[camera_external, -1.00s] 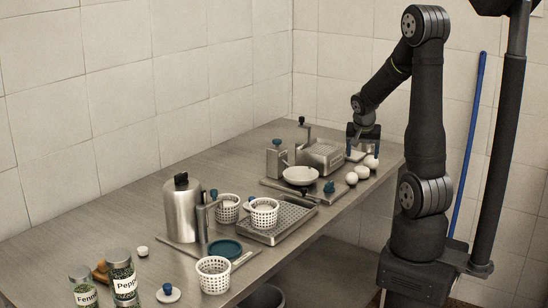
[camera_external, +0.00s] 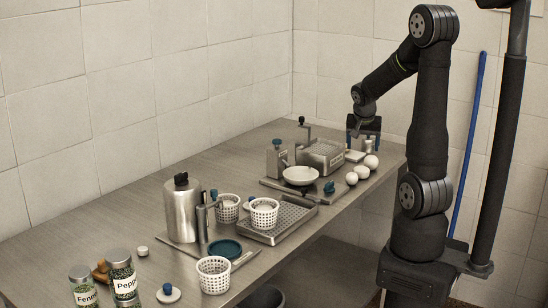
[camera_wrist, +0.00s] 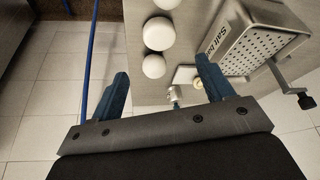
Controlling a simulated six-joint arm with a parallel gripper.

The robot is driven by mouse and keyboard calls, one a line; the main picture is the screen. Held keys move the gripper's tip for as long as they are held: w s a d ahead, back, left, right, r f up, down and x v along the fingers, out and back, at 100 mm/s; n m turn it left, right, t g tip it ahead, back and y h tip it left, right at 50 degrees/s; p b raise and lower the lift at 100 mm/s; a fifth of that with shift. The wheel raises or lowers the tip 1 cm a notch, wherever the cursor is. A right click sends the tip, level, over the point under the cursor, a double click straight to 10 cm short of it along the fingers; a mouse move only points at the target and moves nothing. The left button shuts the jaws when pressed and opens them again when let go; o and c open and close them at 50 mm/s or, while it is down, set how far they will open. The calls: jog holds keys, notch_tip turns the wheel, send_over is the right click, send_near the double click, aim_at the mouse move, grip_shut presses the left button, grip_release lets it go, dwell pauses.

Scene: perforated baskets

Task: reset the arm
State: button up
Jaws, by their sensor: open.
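My gripper (camera_external: 364,132) is at the far right end of the metal table, just above a small white item (camera_external: 355,156) and the white balls (camera_external: 362,171). Its blue fingers are apart and nothing is between them. In the wrist view my gripper (camera_wrist: 163,72) is also open, with the white balls (camera_wrist: 154,66) and a pale block (camera_wrist: 185,77) below and beyond the fingers. The arm is bent over from its base at the right.
A perforated box (camera_external: 323,155) stands left of my gripper. Perforated baskets (camera_external: 213,275), a steel bottle (camera_external: 182,208), a tray (camera_external: 278,222), a white bowl (camera_external: 300,175) and spice jars (camera_external: 123,273) stand along the table. A blue pole (camera_external: 470,140) is behind the arm.

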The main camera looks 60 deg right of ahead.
aim_at(371, 170)
jog(key=x, duration=1.1)
jog(key=shift+s, duration=0.1)
jog(key=shift+r, duration=0.4)
